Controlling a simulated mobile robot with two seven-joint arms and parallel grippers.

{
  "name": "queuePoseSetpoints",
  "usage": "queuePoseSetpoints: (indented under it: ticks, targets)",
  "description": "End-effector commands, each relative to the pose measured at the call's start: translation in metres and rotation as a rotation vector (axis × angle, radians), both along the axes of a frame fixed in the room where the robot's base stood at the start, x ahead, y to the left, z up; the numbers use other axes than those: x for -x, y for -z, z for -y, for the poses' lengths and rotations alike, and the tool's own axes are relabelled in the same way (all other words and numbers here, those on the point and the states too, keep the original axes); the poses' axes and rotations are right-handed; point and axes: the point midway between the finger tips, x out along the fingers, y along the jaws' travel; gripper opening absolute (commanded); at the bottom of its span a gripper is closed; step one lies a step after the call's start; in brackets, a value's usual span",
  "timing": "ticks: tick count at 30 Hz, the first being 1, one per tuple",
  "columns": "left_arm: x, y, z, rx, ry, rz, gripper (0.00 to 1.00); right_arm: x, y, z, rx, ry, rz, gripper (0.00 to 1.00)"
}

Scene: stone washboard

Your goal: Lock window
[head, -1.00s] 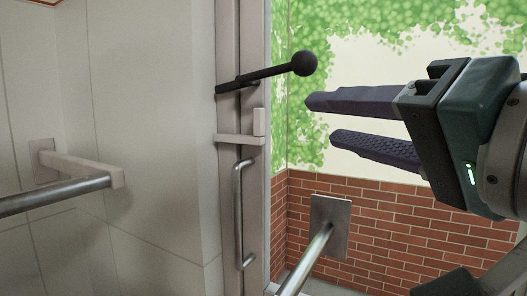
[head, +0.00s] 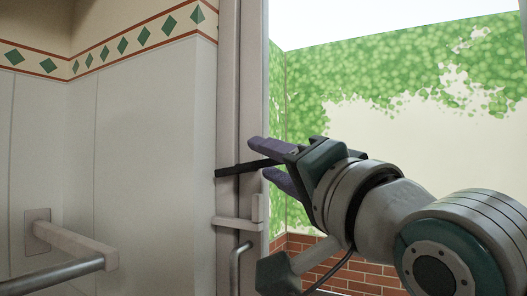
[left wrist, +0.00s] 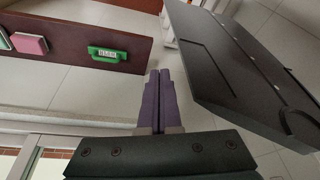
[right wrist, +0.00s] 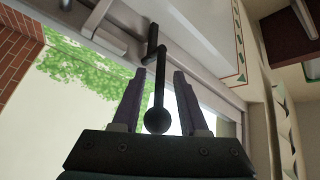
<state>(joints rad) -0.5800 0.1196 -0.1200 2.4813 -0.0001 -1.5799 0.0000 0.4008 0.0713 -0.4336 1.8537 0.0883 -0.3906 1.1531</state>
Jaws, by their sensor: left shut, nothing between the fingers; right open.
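The window latch is a black lever handle (head: 228,171) on the pale window frame (head: 229,90) in the head view. It points right toward my right gripper, which hides its knob end. My right gripper (head: 258,157) is open, with one purple finger above the lever and one below. In the right wrist view the black lever (right wrist: 158,85) with its round knob (right wrist: 157,121) lies between the open fingers (right wrist: 160,75), with gaps on both sides. My left gripper (left wrist: 160,74) is shut and empty, seen only in the left wrist view.
A pale bracket (head: 238,223) and a metal pull handle (head: 236,265) sit below the lever. A metal rail (head: 50,277) juts from the tiled wall at left. The left wrist view shows a dark grey panel (left wrist: 225,70) and a brown board (left wrist: 65,50) near the left gripper.

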Motion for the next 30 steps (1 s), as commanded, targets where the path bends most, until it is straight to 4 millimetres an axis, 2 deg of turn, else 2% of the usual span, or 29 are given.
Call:
queuePoseSetpoints:
  ticks: [8,19,30]
  targets:
    - [0.0,-0.0001,0.0,0.0,0.0,0.0,0.0,-0.0011,-0.0001,-0.0006,0.0,0.0,0.0,0.43]
    - [0.0002,0.0001,-0.0001,0.0,0.0,-0.001,0.0,-0.0009,0.0,-0.0004,0.0,0.0,0.0,0.01]
    - [0.0002,0.0002,-0.0001,0.0,0.0,-0.002,0.0,-0.0008,-0.0001,-0.0004,0.0,0.0,0.0,0.0]
